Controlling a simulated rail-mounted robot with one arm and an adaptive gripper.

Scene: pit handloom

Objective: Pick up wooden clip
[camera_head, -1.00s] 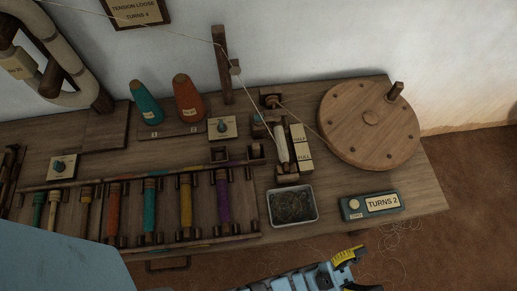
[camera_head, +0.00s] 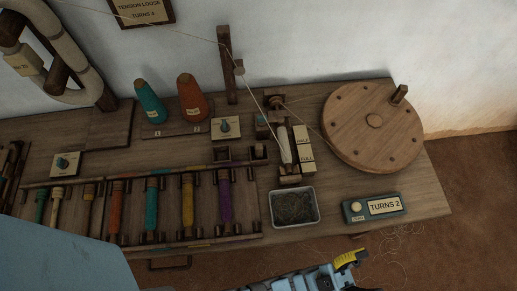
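I cannot make out a wooden clip with certainty. A small pale piece (camera_head: 239,70) sits on the side of the upright wooden post (camera_head: 228,75), where the thread passes, but it is too small to name. My gripper (camera_head: 359,271) is at the bottom edge, in front of the table and well away from the post. One yellow-and-black finger shows, and a dark finger below it is partly cut off by the frame. The two stand apart with nothing visible between them.
The wooden table (camera_head: 432,190) holds a round wheel (camera_head: 350,130), a winder with a pale bobbin (camera_head: 285,145), a wire-filled tray (camera_head: 316,208), a TURNS 2 box (camera_head: 372,207), two cones (camera_head: 193,98) and a rack of coloured bobbins (camera_head: 225,202). Thread crosses above the table.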

